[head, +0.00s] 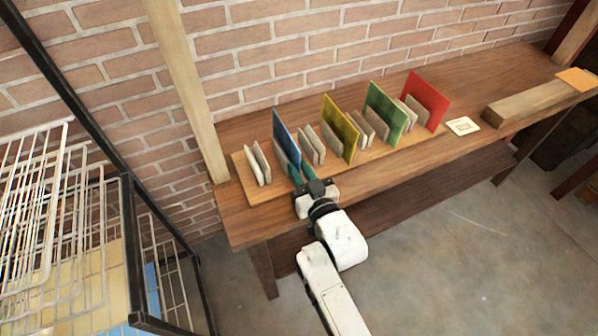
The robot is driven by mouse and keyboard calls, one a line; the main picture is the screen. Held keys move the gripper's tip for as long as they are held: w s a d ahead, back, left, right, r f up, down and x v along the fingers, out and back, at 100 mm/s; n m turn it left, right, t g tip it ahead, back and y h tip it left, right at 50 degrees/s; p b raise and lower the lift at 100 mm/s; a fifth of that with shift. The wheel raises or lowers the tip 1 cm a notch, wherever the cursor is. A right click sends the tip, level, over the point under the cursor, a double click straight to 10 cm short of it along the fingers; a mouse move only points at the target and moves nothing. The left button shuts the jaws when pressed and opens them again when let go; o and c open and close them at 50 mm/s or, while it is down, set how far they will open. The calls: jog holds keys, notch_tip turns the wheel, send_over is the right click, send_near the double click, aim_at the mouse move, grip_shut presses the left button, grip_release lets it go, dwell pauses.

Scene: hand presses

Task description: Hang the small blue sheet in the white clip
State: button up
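A blue sheet (285,135) stands upright in the wooden board, left of the yellow one. My gripper (301,171) is at the near lower edge of this blue sheet. Its two teal fingers look spread apart, one on each side of that edge; whether they touch it I cannot tell. A second blue piece (152,290) shows partly behind the rack at lower left. No clip can be made out with certainty; the leftmost upright plate (252,166) on the board is whitish.
Yellow (338,130), green (384,115) and red (427,101) sheets stand along the board (252,194) between grey plates. A white card (463,126) and a wooden beam (530,103) lie on the bench at right. A wire rack (75,220) stands at left. The near floor is clear.

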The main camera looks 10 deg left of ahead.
grip_shut()
dwell(0.4)
jog(key=shift+r, duration=0.1)
notch_tip(320, 180, up, 7)
jog(key=p, duration=0.5)
jog(key=shift+r+p, duration=0.2)
jog(key=shift+p, duration=0.2)
jog(key=shift+s, duration=0.1)
